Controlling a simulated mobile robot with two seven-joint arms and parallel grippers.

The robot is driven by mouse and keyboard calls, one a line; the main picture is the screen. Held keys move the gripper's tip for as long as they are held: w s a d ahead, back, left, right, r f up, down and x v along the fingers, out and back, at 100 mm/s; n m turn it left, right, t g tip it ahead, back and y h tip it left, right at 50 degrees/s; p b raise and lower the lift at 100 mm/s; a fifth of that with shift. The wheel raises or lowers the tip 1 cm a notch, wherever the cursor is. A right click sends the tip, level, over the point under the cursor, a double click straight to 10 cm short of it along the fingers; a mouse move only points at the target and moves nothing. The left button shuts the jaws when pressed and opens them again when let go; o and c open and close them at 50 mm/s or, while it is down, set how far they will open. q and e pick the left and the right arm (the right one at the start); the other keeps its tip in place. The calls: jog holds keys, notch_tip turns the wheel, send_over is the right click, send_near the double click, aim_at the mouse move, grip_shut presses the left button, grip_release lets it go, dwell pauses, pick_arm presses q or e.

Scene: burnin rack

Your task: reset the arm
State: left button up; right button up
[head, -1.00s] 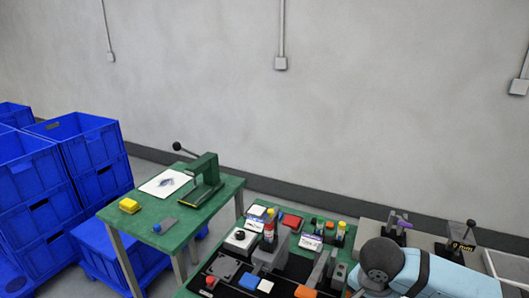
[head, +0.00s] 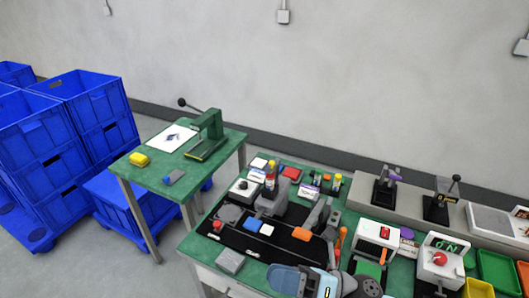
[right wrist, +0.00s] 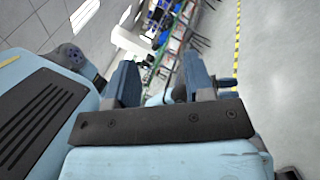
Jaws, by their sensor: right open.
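My right gripper (head: 306,283) is at the bottom of the head view, over the front edge of the green bench (head: 189,244). In the right wrist view its two blue fingers (right wrist: 163,85) stand apart with nothing between them. Part of my light-blue right arm fills the lower part of that view. My left gripper is not in view.
The bench holds a black fixture (head: 247,240), a grey block (head: 230,262), a white box with a red button (head: 440,258) and trays (head: 497,270). A green side table (head: 160,187) and blue crates (head: 45,125) stand left. Clear floor lies at lower left.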

jog(key=w+d+f+m+t+h+p, duration=0.15)
jog(key=d+f+m+t+h, duration=0.45)
jog(key=m, duration=0.7)
jog(key=w+d+f+m+t+h, duration=0.15)
jog(key=d+m+t+h, duration=0.3)
jog(key=m+t, duration=0.6)
jog(key=s+d+f+m+g+h, duration=0.3)
jog(key=s+f+m+g, duration=0.1)
jog(key=f+m, duration=0.3)
jog(key=s+d+f+m+g+h+p, duration=0.1)
jog(key=s+d+f+m+g+h, duration=0.2)
jog(key=s+f+m, duration=0.3)
jog(key=shift+d+f+m+g+h+p, duration=0.2)
jog(key=shift+f+m+g+h+p, duration=0.15)
jog(key=shift+f+m+g, duration=0.6)
